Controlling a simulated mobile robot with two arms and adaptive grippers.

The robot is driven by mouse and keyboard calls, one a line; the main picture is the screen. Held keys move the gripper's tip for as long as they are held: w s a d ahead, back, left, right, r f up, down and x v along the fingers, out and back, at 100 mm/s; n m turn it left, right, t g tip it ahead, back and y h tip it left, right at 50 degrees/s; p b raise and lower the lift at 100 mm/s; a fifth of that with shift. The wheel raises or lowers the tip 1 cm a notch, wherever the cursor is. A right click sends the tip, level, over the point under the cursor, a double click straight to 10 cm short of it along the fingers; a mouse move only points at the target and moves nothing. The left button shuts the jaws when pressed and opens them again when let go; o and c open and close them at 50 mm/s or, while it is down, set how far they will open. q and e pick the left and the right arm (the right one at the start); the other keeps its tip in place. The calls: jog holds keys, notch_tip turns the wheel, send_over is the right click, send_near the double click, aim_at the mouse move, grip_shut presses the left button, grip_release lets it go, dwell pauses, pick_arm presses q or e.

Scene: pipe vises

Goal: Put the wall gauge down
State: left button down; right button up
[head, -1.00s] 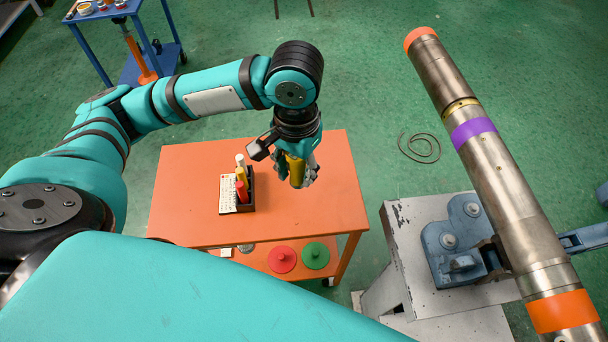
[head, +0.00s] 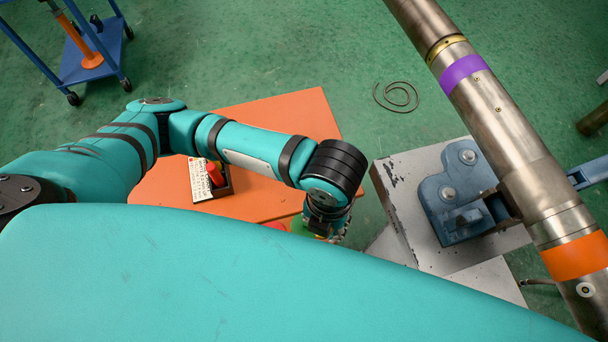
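My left gripper (head: 330,232) is at the front right corner of the orange table (head: 262,112), partly behind my own teal body and wrist. Its fingertips are mostly hidden, and I cannot tell whether they are open or shut. No wall gauge can be made out now. A yellow piece, perhaps the gauge, showed between the fingers one second ago. My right gripper is not in view.
A dark holder (head: 222,186) with a red item (head: 215,174) and a white card (head: 200,180) stand on the table. At right, a long steel pipe (head: 500,125) runs above a blue vise (head: 452,192) on a grey stand (head: 408,180). Green floor lies between.

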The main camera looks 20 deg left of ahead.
pick_arm(q)
jog(key=shift+s+d+f+m, duration=0.1)
jog(key=shift+d+f+m, duration=0.05)
jog(key=shift+m, duration=0.35)
jog(key=shift+w+a, duration=0.2)
jog(key=shift+w, duration=0.1)
jog(key=w+a, duration=0.2)
jog(key=w, duration=0.2)
jog(key=w+a+f+p, duration=0.1)
jog(key=w+a, duration=0.2)
jog(key=w, duration=0.1)
jog(key=w+a+p, duration=0.1)
jog(key=w+a, duration=0.2)
jog(key=w, duration=0.1)
jog(key=shift+w+f, duration=0.2)
jog(key=shift+w+a+f, duration=0.1)
jog(key=shift+w, duration=0.05)
jog(key=shift+f, duration=0.3)
notch_tip(320, 180, down, 2)
jog(key=shift+f+p, duration=0.1)
jog(key=shift+p, duration=0.35)
jog(key=shift+f, duration=0.35)
